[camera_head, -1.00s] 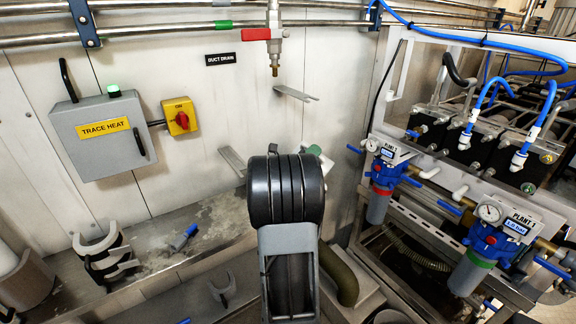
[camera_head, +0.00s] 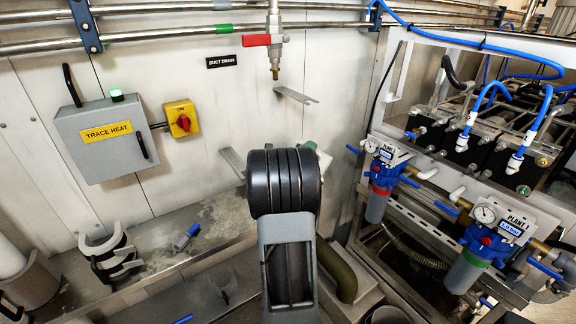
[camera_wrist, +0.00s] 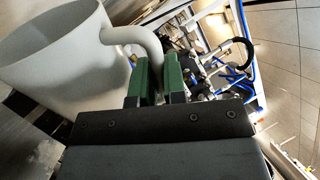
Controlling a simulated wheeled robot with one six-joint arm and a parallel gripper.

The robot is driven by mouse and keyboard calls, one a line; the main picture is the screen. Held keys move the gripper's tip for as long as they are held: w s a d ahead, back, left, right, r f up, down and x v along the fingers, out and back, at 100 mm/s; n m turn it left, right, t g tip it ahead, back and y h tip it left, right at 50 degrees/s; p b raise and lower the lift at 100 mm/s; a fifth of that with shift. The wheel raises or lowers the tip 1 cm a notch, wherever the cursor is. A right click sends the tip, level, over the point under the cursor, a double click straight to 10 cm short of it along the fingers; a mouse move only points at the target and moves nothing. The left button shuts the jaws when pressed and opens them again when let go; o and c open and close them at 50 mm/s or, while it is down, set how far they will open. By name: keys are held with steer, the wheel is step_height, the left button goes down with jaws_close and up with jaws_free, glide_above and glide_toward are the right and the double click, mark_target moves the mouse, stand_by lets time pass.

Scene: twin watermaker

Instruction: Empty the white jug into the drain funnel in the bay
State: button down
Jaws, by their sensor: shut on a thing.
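The white jug (camera_wrist: 55,50) fills the upper left of the wrist view, and its handle (camera_wrist: 135,37) runs down between the green fingers. My gripper (camera_wrist: 158,80) is shut on that handle. The jug looks tilted in the wrist view; its contents are not visible. In the head view my own arm hides most of the gripper and jug; only a small pale and green bit shows beyond the arm's dark joint. I cannot make out the drain funnel in either view.
A grey trace heat box (camera_head: 103,137) and a yellow-red switch (camera_head: 182,119) are on the back wall. A red-handled valve (camera_head: 264,40) hangs above a small metal bracket (camera_head: 296,95). Plant filters and gauges (camera_head: 490,235) stand right. A blue-grey item (camera_head: 186,237) lies on the ledge.

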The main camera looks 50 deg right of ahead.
steer(key=shift+w+a+r+n+p, duration=0.1)
steer(key=shift+w+r+n+p, duration=0.35)
steer(key=shift+w+n+p, duration=0.3)
steer(key=shift+w+r+n+t+p, duration=0.15)
steer(key=shift+w+n+t+p, duration=0.15)
steer(key=shift+t+p, duration=0.1)
stand_by(0.6)
